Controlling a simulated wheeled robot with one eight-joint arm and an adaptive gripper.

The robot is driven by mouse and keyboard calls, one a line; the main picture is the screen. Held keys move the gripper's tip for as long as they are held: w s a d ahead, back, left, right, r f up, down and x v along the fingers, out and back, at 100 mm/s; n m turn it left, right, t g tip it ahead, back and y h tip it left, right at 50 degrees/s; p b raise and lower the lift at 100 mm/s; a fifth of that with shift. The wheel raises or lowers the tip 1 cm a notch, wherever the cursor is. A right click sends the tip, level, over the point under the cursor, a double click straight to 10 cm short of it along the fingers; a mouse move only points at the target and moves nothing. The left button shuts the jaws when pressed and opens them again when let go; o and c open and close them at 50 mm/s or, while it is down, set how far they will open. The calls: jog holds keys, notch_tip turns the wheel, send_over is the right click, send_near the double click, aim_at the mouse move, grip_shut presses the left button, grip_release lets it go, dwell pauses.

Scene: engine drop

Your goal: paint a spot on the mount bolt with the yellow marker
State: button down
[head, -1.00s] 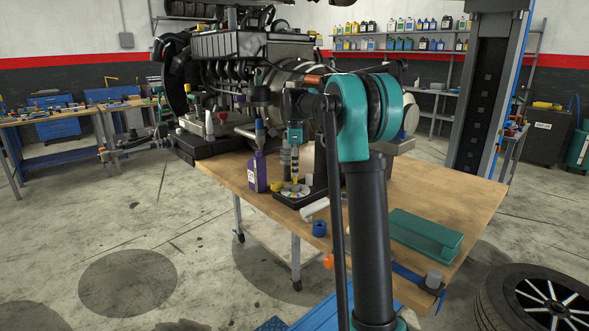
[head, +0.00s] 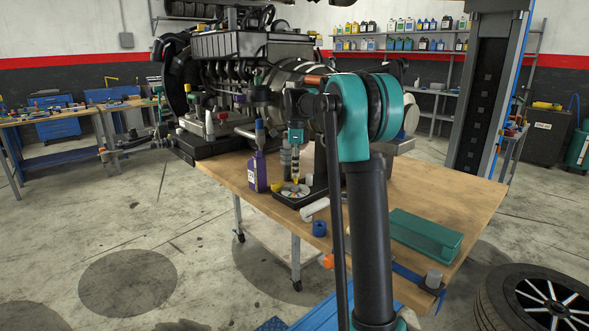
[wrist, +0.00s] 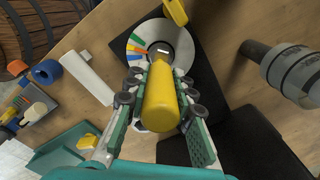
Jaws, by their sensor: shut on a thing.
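My gripper (wrist: 154,105) is shut on the yellow marker (wrist: 162,100), which fills the middle of the wrist view. In the head view my gripper (head: 296,150) points straight down, with the marker (head: 296,172) upright below it. A dark round feature (wrist: 161,47) at the disc's centre may be the mount bolt. The marker hides part of it, and I cannot tell whether the tip touches it.
A purple bottle (head: 258,172) stands left of the disc. A grey cylinder (wrist: 287,72) stands close by. A large engine (head: 250,60) looms behind.

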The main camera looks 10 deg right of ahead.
dwell(0.3)
jog(key=shift+w+a, duration=0.1)
jog(key=shift+a, duration=0.25)
jog(key=shift+d, duration=0.2)
jog(key=shift+d, duration=0.3)
jog(key=shift+a, duration=0.1)
jog(key=shift+a, duration=0.4)
jog(key=shift+d, duration=0.15)
jog(key=shift+d, duration=0.35)
